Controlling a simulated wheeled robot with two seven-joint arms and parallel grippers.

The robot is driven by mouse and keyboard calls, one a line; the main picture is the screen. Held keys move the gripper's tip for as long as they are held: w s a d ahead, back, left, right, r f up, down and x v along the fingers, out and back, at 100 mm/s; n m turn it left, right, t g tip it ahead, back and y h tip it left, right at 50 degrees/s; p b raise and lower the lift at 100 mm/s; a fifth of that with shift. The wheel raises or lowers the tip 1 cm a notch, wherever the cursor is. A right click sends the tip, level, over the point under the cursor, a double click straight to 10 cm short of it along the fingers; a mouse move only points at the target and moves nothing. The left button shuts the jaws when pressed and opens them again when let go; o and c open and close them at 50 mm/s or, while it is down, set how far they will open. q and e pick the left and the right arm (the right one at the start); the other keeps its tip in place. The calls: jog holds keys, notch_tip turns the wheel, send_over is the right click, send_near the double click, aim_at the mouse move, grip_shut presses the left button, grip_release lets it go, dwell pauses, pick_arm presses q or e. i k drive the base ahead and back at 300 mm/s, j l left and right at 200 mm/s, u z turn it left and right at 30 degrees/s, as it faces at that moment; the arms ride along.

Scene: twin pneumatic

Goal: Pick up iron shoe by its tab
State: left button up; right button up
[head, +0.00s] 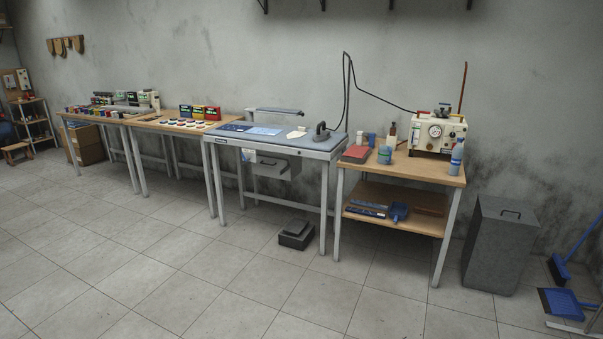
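A dark iron (321,131) stands near the right end of the blue-grey ironing table (325,149), with a black cord rising from it. A small pale, pointed flat piece (297,133) lies on the table just left of the iron. It looks like the iron shoe, but its tab is too small to make out. Neither of my grippers shows in the head view.
Right of the ironing table stands a wooden bench (440,173) with a white gauge unit (437,133), bottles and a red box (356,154). A dark pedal box (296,236) sits on the floor below. A grey bin (499,245) stands at right. The tiled floor in front is clear.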

aim_at(300, 132)
jog(key=i+l+z, duration=0.25)
jog(key=i, duration=0.65)
jog(key=i+z, duration=0.25)
jog(key=i, duration=0.65)
